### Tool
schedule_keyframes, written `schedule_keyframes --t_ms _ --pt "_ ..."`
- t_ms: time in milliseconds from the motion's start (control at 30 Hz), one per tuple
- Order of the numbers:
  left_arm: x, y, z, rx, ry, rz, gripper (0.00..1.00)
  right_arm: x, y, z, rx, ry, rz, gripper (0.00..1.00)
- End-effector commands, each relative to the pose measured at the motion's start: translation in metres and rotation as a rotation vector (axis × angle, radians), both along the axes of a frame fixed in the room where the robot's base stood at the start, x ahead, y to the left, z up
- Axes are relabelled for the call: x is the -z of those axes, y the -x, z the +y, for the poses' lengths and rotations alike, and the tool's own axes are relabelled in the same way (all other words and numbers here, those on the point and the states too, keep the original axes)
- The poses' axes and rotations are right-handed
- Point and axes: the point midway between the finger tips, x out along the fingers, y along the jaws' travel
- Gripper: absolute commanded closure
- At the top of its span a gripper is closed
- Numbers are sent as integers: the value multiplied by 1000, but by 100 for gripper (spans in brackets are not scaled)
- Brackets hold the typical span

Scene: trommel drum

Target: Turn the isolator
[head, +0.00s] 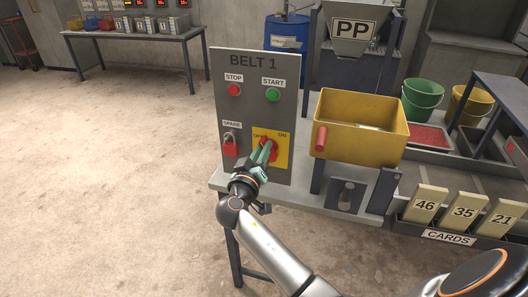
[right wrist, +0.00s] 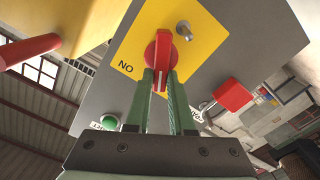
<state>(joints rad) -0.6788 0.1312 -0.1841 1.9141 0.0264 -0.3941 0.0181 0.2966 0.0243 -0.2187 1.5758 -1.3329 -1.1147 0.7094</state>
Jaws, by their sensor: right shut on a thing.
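The isolator is a red rotary handle (head: 268,143) on a yellow plate (head: 285,150) at the lower right of the grey BELT 1 panel (head: 262,115). OFF and ON are marked along the plate's top. My right gripper (head: 264,153) is shut on the handle. In the right wrist view, the two green fingers (right wrist: 161,95) lie on either side of the red handle (right wrist: 162,52). The ON mark shows upside down at lower left there, and the fingers hide the OFF mark. The handle's exact setting is hard to tell. My left gripper is not in view.
A red padlock (head: 230,146) hangs left of the isolator under the SPARE label. Red STOP (head: 234,90) and green START (head: 272,95) buttons sit above. A yellow bin (head: 358,135) with a red handle (head: 321,138) stands close on the right. The floor at left is clear.

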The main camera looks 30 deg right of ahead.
Motion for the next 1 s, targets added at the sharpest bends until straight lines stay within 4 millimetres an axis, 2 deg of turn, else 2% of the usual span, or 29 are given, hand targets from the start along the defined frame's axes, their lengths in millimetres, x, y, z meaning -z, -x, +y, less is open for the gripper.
schedule_keyframes --t_ms 367,1000 --pt "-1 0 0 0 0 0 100 1 -5 3 0 237 270 100" --pt "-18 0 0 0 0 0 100 8 -8 5 0 590 681 100"
